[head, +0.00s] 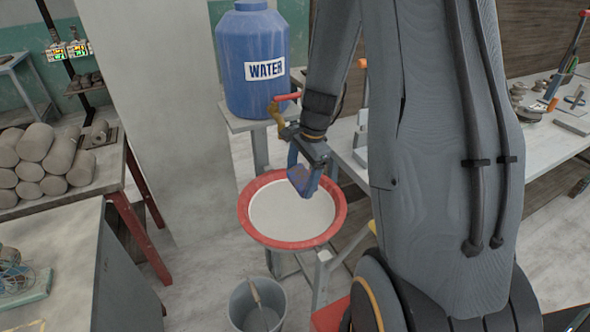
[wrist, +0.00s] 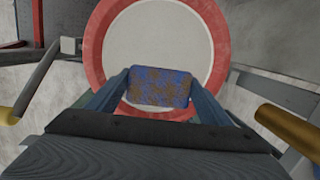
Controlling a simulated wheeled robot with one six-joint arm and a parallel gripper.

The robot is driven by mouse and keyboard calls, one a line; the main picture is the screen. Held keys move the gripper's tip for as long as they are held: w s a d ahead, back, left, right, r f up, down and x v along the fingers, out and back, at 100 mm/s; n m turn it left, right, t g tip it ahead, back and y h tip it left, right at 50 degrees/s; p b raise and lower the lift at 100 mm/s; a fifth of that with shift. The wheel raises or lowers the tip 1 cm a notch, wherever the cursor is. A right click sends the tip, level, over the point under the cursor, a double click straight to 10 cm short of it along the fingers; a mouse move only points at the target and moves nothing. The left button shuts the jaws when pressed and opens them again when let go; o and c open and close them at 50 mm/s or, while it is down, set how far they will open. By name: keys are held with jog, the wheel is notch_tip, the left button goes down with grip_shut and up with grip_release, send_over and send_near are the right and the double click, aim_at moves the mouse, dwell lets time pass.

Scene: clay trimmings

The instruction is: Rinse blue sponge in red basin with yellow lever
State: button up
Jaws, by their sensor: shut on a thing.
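My gripper (head: 305,184) is shut on the blue sponge (wrist: 160,87), which is blotched with brown. In the head view the sponge (head: 298,176) is partly hidden by the fingers. The gripper points down over the red basin (head: 243,217), whose rim is red and inside pale. The basin also shows beyond the sponge in the wrist view (wrist: 96,45). I cannot tell whether it holds water.
A grey bucket (head: 243,303) with a stick in it stands on the floor below the basin. A table with stacked clay rolls (head: 62,160) is at the left. A workbench (head: 551,136) with tools is at the right, beyond my arm.

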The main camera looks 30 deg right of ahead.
jog(key=shift+f+b, duration=2.45)
jog(key=shift+f, duration=0.1)
jog(key=shift+s+f+b, duration=0.1)
jog(key=shift+f+b, duration=1.7)
jog(key=shift+f, duration=0.9)
jog(key=shift+d, duration=0.15)
jog(key=shift+w+d, duration=0.15)
jog(key=shift+w, duration=0.2)
jog(key=shift+s+p, duration=0.15)
jog(key=shift+p, duration=0.2)
jog(key=shift+s+a, duration=0.2)
jog(key=shift+a, duration=0.1)
jog(key=shift+w+d+p, duration=0.3)
jog(key=shift+w, duration=0.05)
jog(key=shift+r, duration=0.15)
